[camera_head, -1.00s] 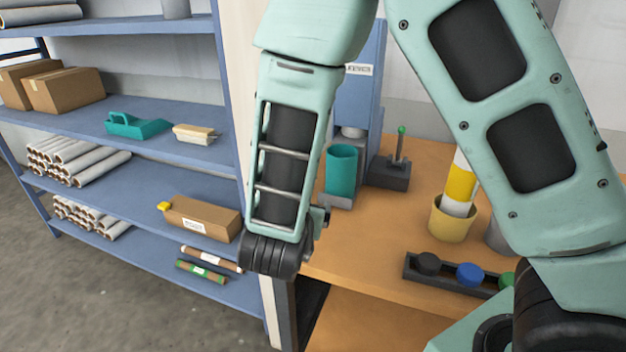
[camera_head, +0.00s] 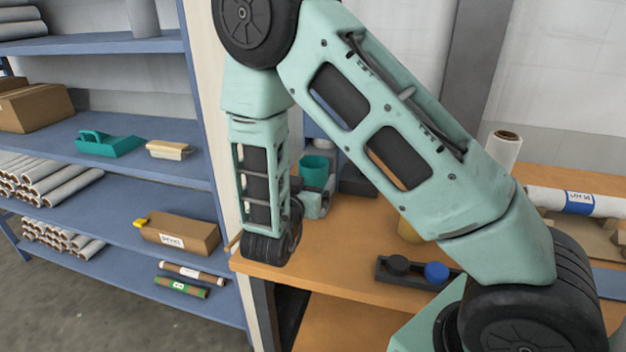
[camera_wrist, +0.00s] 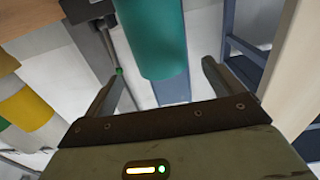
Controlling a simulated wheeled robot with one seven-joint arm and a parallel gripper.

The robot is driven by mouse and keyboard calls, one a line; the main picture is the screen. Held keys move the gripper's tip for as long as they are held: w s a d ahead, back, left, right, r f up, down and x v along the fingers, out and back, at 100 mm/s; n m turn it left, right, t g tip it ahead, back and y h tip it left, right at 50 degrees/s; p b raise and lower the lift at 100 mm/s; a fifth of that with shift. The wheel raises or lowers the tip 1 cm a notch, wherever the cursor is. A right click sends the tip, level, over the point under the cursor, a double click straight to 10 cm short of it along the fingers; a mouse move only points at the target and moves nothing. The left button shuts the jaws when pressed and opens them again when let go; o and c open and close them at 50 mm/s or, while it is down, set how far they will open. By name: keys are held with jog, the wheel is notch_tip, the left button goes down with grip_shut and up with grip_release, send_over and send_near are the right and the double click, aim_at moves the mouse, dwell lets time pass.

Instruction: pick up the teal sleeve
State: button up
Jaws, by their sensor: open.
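The teal sleeve (camera_head: 315,170) stands upright on the wooden bench in the head view, close to the blue press, with its lower part partly hidden by my arm. In the wrist view the teal sleeve (camera_wrist: 152,38) hangs in from the top edge, between and beyond the two fingers. My gripper (camera_wrist: 163,78) is open and empty, its fingers spread to either side of the sleeve's line and apart from it. In the head view my gripper is mostly hidden behind my forearm, near the sleeve.
A black rack holds a black knob and a blue knob (camera_head: 437,273) on the bench. A yellow container (camera_wrist: 28,118) shows left in the wrist view. Blue shelves (camera_head: 110,215) with rolls and boxes stand left of a pale post (camera_head: 208,95). A labelled roll (camera_head: 575,202) lies at right.

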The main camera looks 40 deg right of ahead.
aim_at(318, 158)
jog(key=x, duration=0.1)
jog(key=p+x, duration=0.1)
jog(key=x, duration=0.1)
jog(key=p+x, duration=0.1)
jog(key=x, duration=0.1)
jog(key=shift+w+d+r, duration=0.15)
jog(key=shift+w+r, duration=0.1)
jog(key=shift+r, duration=0.1)
jog(key=shift+w+d, duration=0.25)
jog(key=shift+d, duration=0.05)
jog(key=shift+f, duration=0.1)
jog(key=c, duration=1.3)
